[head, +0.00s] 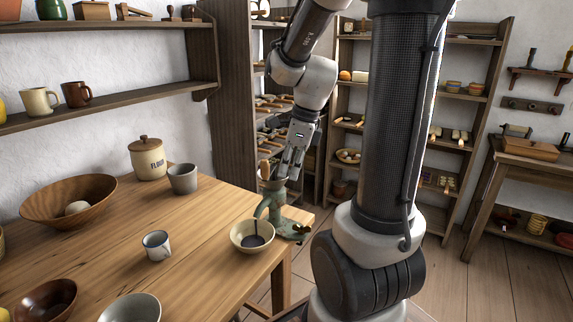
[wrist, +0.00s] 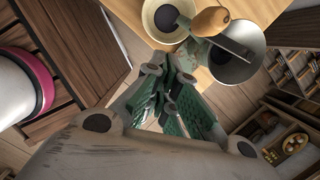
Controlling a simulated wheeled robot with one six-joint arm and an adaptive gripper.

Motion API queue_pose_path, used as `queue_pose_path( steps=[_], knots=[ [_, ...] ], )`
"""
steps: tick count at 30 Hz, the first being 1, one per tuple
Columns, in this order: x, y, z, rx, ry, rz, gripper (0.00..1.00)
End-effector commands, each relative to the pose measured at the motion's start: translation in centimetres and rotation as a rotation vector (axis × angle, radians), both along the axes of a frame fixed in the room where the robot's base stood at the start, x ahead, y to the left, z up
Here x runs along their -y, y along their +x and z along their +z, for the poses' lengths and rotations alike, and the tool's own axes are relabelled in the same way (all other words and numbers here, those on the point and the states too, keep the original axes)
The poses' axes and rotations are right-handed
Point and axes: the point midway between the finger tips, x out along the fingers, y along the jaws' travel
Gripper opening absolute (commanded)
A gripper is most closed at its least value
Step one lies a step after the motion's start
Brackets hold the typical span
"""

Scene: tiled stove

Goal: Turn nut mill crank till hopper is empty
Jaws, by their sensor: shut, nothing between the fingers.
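The green nut mill (head: 272,207) stands at the right end of the wooden table. Its grey hopper (wrist: 243,68) opens towards the wrist camera; I see bare metal and a dark patch inside, and no nuts in the visible part. The crank's wooden handle (wrist: 210,21) and its metal arm cross over the hopper rim. The handle (head: 265,168) also shows upright in the head view. A cream bowl (head: 239,241) with dark contents sits beside the mill. My gripper (wrist: 170,75) is shut and empty, close beside the mill, apart from the handle.
Shelves (head: 450,120) line the back. Open floor lies right of the table.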

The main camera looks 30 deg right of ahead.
Motion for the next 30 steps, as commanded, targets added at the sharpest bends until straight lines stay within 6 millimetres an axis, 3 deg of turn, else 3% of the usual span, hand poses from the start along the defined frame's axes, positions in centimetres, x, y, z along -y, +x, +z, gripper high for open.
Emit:
queue_pose_path(
  steps=[2, 18, 30],
  knots=[
    [0.6, 0.0, 0.2, 0.000, 0.000, 0.000, 0.00],
    [1.5, -1.9, 8.7, 0.002, -0.002, 0.001, 0.00],
    [1.6, -2.2, 9.7, 0.001, 0.000, 0.003, 0.00]
  ],
)
